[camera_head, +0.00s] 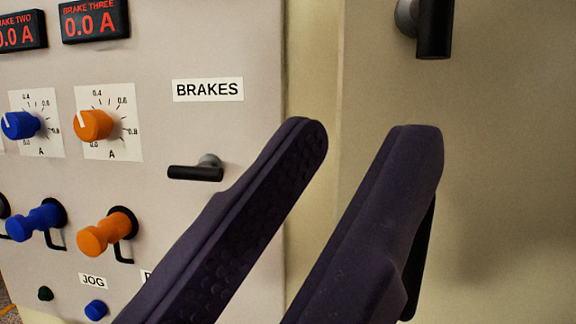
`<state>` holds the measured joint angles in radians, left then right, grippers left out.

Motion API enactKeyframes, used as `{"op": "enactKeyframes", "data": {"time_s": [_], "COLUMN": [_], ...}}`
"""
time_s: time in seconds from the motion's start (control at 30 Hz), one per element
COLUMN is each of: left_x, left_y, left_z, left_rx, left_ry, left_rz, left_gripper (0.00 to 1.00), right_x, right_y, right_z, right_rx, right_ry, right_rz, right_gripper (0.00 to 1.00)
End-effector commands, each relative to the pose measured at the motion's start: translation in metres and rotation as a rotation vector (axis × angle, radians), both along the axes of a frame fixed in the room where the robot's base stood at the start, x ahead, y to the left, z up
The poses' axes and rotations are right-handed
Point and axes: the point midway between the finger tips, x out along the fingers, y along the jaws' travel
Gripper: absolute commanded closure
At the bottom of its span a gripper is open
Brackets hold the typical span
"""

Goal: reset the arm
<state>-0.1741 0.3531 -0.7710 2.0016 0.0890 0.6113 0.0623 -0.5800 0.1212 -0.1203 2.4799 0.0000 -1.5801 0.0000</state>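My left gripper (358,140) shows large in the foreground, rising from the bottom edge. Its two dark fingers stand apart with a clear gap between them, and nothing is held there. Behind it is a control panel (215,130) with a label reading BRAKES. The fingertips are in front of the panel's right edge and the beige surface beside it. I cannot tell how far the fingers are from the panel. My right gripper is not in view.
The panel carries a blue dial (20,125), an orange dial (93,125), a blue knob (36,221), an orange knob (107,233) and a black handle (196,172). Another black handle (434,30) sticks out at top right. The beige surface (515,150) at right is bare.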

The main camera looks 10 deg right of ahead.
Motion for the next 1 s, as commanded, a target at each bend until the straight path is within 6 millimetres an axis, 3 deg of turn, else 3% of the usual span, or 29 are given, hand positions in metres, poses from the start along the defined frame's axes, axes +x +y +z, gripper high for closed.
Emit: {"op": "enactKeyframes", "data": {"time_s": [0.27,0.47,0.57,0.73,0.87,1.0], "left_x": [0.001,0.026,0.048,0.069,0.059,0.024], "left_y": [0.000,0.000,0.008,0.045,0.088,0.138], "left_z": [0.000,-0.022,-0.052,-0.118,-0.171,-0.216], "left_rx": [0.003,0.124,0.256,0.494,0.661,0.811], "left_ry": [0.003,0.135,0.292,0.621,0.898,1.203], "left_rz": [0.002,0.076,0.153,0.287,0.371,0.438], "left_gripper": [0.68,0.68,0.68,0.68,0.68,0.68], "right_x": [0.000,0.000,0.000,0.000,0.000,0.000], "right_y": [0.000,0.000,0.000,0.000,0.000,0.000], "right_z": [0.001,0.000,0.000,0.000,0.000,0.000], "right_rx": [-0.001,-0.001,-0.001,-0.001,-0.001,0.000], "right_ry": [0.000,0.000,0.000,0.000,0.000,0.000], "right_rz": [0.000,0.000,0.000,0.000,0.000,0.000], "right_gripper": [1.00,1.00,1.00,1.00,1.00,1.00]}}
